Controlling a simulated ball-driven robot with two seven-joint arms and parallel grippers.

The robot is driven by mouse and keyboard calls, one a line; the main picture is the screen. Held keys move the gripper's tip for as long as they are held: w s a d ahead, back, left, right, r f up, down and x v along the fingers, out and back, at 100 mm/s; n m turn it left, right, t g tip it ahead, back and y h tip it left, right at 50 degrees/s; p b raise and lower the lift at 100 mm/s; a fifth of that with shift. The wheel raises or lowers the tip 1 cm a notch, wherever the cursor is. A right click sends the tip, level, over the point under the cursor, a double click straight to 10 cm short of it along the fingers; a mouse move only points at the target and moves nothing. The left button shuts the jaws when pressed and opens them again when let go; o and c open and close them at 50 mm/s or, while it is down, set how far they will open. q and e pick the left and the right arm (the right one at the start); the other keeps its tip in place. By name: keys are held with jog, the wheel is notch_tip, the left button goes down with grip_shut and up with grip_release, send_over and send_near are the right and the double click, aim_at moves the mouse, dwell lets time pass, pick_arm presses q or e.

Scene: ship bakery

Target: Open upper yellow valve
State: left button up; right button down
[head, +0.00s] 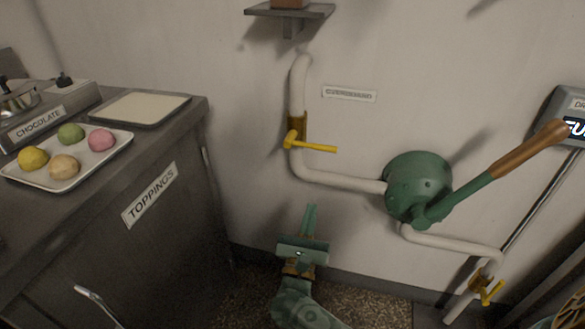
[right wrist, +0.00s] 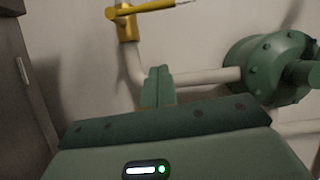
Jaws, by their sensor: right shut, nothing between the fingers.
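The upper yellow valve (head: 297,138) sits on the vertical part of a white pipe (head: 333,178) on the wall. Its handle points right, across the pipe. In the right wrist view the valve (right wrist: 127,24) is at the top, left of centre. My right gripper (head: 311,209) is shut and empty, below the valve and apart from it. Its fingers (right wrist: 158,78) point toward the wall under the valve in the right wrist view. A lower yellow valve (head: 489,291) sits on the pipe at the lower right. My left gripper is not in view.
A green pump (head: 417,187) with a long wooden-handled lever (head: 530,149) is on the wall at right. A dark counter (head: 190,140) at left bears a tray of coloured balls (head: 108,153). A small shelf (head: 312,11) hangs above.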

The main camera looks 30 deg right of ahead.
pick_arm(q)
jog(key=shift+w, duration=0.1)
pick_arm(e)
jog(key=shift+w+d+r+m+g+h, duration=0.15)
jog(key=shift+r+m+g+h, duration=0.2)
jog(key=shift+m, duration=0.35)
